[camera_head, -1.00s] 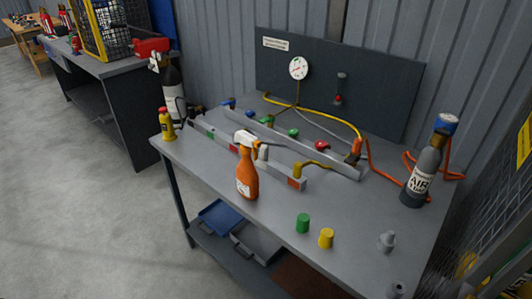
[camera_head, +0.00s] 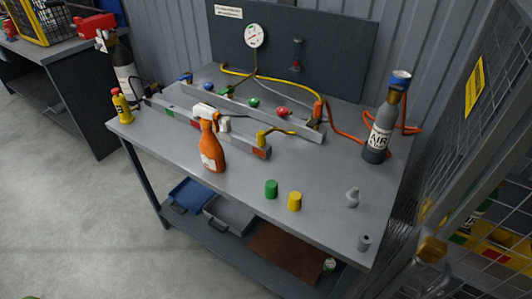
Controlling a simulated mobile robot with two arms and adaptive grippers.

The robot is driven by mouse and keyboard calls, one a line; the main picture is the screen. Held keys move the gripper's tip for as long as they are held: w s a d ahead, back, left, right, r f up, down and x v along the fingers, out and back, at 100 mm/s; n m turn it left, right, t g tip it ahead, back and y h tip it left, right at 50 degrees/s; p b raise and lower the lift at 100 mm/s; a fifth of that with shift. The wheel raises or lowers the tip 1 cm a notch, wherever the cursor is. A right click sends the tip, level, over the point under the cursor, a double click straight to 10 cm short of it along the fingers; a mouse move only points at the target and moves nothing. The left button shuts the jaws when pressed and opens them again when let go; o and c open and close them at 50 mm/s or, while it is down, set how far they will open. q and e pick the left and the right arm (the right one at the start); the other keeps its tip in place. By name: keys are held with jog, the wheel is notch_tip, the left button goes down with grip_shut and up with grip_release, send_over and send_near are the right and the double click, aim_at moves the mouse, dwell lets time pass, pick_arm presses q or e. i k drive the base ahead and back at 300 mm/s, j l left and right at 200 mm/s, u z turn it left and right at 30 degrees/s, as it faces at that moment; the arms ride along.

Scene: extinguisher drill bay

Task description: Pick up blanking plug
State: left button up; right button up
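Several small pieces stand on the front right of the grey workbench (camera_head: 320,195). They are a green cylinder (camera_head: 271,189), a yellow cylinder (camera_head: 294,201), a grey piece with a narrow top (camera_head: 353,197) and a small grey piece with a dark top (camera_head: 364,242) near the front edge. None carries a readable label, so I cannot tell for certain which is the blanking plug. Neither of my grippers shows in the head view, and nothing is seen touching these pieces.
An orange spray bottle (camera_head: 210,147) and grey manifold rails (camera_head: 262,115) stand left of the pieces. A grey AIR cylinder (camera_head: 380,132) with an orange hose is at the back right. A mesh cage (camera_head: 455,150) borders the bench's right side. Open floor (camera_head: 70,220) lies front left.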

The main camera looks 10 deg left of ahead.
aim_at(225, 121)
jog(key=z, duration=0.4)
jog(key=j+z, duration=0.4)
jog(key=k+j+z, duration=0.15)
jog(key=j+z, duration=0.2)
jog(key=k+j+z, duration=0.15)
jog(key=j+z, duration=0.25)
jog(key=j, duration=0.1)
